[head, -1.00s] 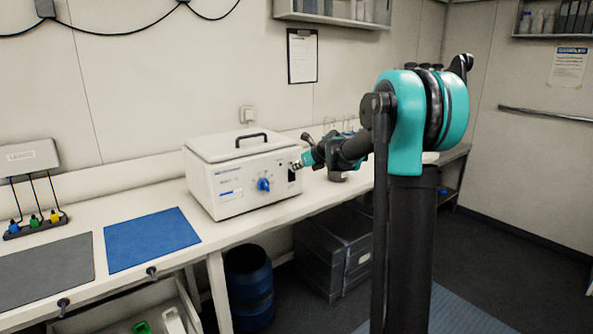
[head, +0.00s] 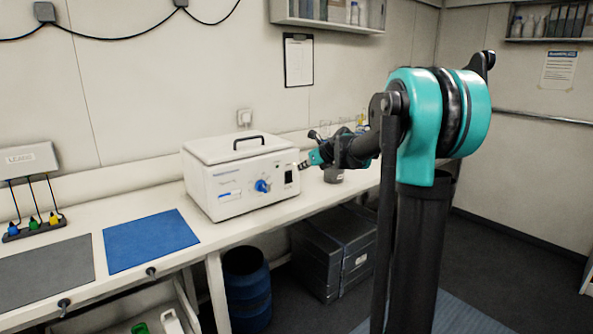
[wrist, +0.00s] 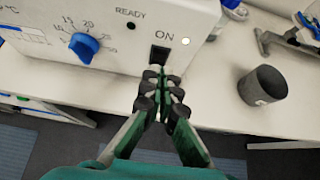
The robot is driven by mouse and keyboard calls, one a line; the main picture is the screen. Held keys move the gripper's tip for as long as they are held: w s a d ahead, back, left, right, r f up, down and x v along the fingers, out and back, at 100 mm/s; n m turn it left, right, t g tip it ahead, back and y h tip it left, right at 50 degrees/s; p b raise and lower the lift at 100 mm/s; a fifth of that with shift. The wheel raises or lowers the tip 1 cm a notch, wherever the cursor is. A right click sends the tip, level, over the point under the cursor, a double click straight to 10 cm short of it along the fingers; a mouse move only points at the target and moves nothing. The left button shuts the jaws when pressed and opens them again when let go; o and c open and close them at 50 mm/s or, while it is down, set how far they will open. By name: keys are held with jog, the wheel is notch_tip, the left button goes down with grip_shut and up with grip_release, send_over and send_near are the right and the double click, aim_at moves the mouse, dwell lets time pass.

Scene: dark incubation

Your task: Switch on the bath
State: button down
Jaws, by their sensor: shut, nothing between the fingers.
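The bath (head: 237,178) is a white box with a lidded top and black handle, standing on the bench. Its front has a blue dial (head: 262,186), also in the wrist view (wrist: 84,46), and a black switch (head: 288,178). In the wrist view the switch (wrist: 159,56) sits under the word ON, and a small lamp (wrist: 185,42) beside it looks bright white. The READY lamp (wrist: 131,26) is dark. My gripper (wrist: 155,76) is shut and empty, its tips just below the switch in the picture. In the head view my gripper (head: 303,166) is slightly right of the panel.
A dark grey cup (wrist: 264,85) stands on the bench right of my gripper. A blue mat (head: 150,240) and a grey mat (head: 45,270) lie left of the bath. Grey crates (head: 333,252) and a blue drum (head: 246,288) are below the bench.

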jog(key=r+v, duration=0.1)
jog(key=v, duration=0.6)
jog(key=shift+w+r, duration=0.2)
jog(key=s+d+f+n+g+h, duration=0.2)
jog(key=s+d+f+n+h, duration=0.1)
jog(key=s+f+n, duration=1.1)
jog(key=s+d+f+n+g+h, duration=0.3)
jog(key=s+f+n, duration=1.2)
jog(key=s, duration=0.9)
jog(key=shift+s+d+f, duration=0.3)
jog(key=shift+d+f, duration=0.05)
jog(key=shift+f, duration=0.3)
